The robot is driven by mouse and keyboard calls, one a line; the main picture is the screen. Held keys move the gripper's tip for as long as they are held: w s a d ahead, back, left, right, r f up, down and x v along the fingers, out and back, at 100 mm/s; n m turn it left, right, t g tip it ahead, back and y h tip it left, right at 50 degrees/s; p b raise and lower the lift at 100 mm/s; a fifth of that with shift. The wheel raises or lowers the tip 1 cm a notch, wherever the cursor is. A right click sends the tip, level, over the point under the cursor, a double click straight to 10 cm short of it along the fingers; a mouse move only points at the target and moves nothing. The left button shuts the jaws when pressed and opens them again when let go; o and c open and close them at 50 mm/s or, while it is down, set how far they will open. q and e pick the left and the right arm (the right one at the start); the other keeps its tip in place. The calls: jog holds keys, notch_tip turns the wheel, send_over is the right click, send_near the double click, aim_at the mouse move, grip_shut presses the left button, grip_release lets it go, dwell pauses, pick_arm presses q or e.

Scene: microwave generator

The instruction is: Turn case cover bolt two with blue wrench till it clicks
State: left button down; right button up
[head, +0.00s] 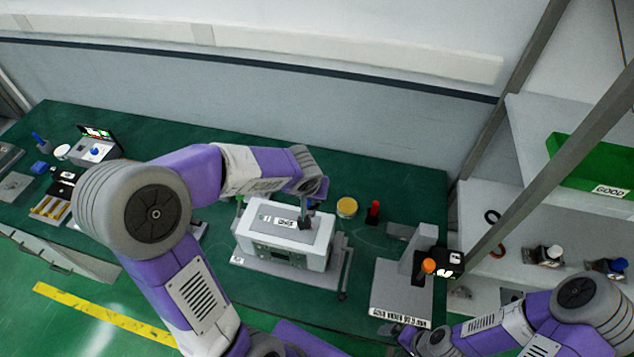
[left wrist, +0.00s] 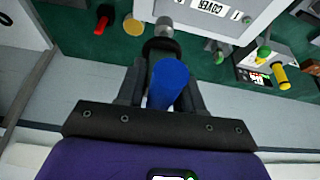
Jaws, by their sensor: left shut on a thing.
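The white case (head: 285,238) sits on a grey fixture plate on the green bench, with a labelled cover on top. My left gripper (head: 306,212) is above the right part of the cover. It is shut on the blue wrench (left wrist: 168,82), whose dark shaft and grey end point at the cover's edge; I cannot tell whether it sits on a bolt. The bolt under it is hidden. My right gripper (head: 408,338) is low at the bench's front edge, and its jaws are unclear.
A yellow round container (head: 347,207) and a red-handled tool (head: 374,211) stand right of the case. A grey stand with an orange-topped tool (head: 428,266) is farther right. Shelves hold a green bin (head: 595,168). Trays and a small device (head: 95,149) are at left.

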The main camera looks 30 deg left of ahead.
aim_at(310, 212)
pick_arm(q)
jog(key=shift+s+f, duration=0.2)
jog(key=shift+s, duration=0.05)
jog(key=shift+r, duration=0.1)
jog(key=shift+w, duration=0.1)
jog(key=shift+b, duration=0.75)
dwell(0.6)
jog(key=shift+f, duration=0.2)
jog(key=shift+f+b, duration=2.85)
jog(key=shift+b, duration=0.45)
jog(key=shift+b, duration=0.3)
